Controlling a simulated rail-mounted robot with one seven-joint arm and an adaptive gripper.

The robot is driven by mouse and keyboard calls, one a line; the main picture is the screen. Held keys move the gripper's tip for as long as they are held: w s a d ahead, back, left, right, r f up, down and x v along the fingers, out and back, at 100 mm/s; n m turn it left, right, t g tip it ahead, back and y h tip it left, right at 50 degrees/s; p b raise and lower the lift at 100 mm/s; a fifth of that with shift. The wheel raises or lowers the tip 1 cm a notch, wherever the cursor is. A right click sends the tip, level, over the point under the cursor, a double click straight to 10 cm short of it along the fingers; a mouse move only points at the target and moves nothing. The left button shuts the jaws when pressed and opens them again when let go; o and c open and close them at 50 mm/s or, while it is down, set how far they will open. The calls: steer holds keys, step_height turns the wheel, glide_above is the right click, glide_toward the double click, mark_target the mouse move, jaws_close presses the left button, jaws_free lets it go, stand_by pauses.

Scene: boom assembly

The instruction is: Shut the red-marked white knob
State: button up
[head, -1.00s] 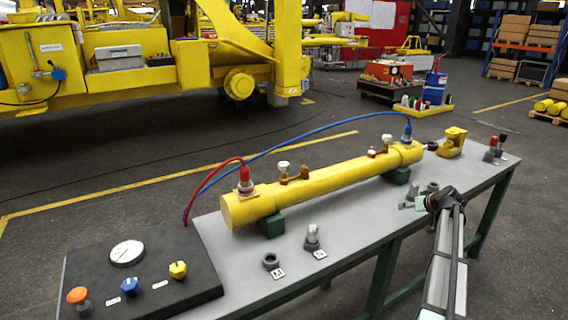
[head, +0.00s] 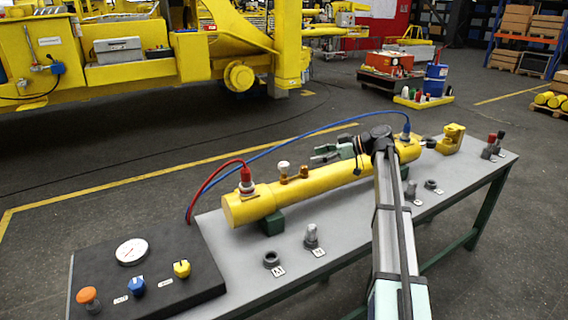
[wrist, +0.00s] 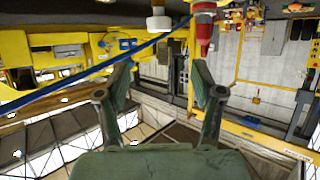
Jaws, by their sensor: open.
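A white knob (head: 283,167) stands on the yellow cylinder (head: 310,179), near the end with the red hose fitting (head: 246,180). No red mark can be made out on it at this size. My gripper (head: 317,154) is over the cylinder, to the right of this knob and apart from it, with its fingers pointing left. In the wrist view my gripper (wrist: 162,85) is open and empty. A white knob (wrist: 158,20) shows beyond the gap between the fingers, beside a red fitting (wrist: 204,28). A second white knob farther right along the cylinder is hidden by my arm.
A blue hose (head: 290,137) arches behind the cylinder and crosses the wrist view. A brass-coloured fitting (head: 304,171) stands close to the knob. The black control panel (head: 205,262) is at the bench's left end. Grey loose parts (head: 311,237) lie in front.

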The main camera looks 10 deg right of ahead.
mark_target(285, 163)
steer(key=p+x, duration=0.2)
steer(key=x, duration=1.1)
steer(key=shift+w+a+f+p, duration=0.15)
steer(key=shift+a+f+p, duration=0.05)
steer(key=shift+p, duration=0.1)
steer(key=c, duration=1.1)
